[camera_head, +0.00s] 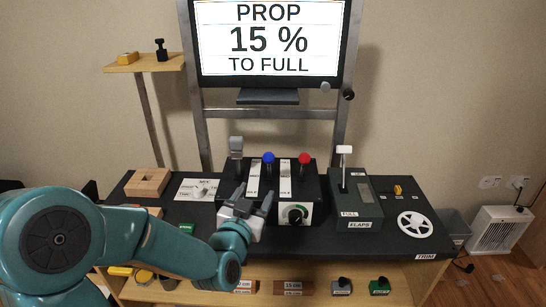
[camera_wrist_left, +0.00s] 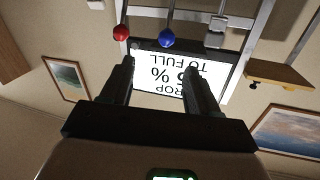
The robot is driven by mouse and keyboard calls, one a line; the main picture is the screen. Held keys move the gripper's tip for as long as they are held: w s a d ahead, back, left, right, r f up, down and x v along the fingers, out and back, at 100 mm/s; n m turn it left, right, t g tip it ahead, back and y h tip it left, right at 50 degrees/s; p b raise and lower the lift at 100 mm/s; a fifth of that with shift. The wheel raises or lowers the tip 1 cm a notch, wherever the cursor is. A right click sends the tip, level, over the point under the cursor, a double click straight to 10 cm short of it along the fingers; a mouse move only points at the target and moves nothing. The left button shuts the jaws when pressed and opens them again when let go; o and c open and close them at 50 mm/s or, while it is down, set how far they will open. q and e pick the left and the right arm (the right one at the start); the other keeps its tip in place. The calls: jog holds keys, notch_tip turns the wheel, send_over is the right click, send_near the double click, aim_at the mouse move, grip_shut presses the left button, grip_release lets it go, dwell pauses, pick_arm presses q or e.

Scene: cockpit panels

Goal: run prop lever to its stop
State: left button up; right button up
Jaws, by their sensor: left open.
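The blue-knobbed lever (camera_head: 268,158) stands in the middle of the black lever box (camera_head: 309,186), between a grey-handled lever (camera_head: 236,147) and a red-knobbed lever (camera_head: 304,159). None of the three knobs carries a readable name. My left gripper (camera_head: 254,200) is open and empty in front of the box, below and nearer than the blue knob. In the upside-down left wrist view its two fingers (camera_wrist_left: 158,68) are spread, with the blue knob (camera_wrist_left: 166,38) beyond the tips and apart from them. The screen (camera_head: 268,40) reads "PROP 15 % TO FULL". My right gripper is not in view.
A flaps box (camera_head: 358,210) with a white-topped lever stands to the right, beside a white trim wheel (camera_head: 415,224). A wooden block (camera_head: 148,183) and a white card lie at the left. My left arm covers the front left of the desk.

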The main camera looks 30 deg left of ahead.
aim_at(267, 161)
pick_arm(q)
jog(key=p+x, duration=0.1)
jog(key=x, duration=0.4)
jog(key=p+x, duration=0.1)
jog(key=x, duration=0.4)
jog(key=a+r+p+x, duration=0.1)
jog(key=x, duration=0.5)
jog(key=shift+s+a, duration=0.1)
jog(key=shift+s, duration=0.05)
jog(key=shift+c, duration=0.2)
jog(key=shift+p, duration=0.3)
grip_shut()
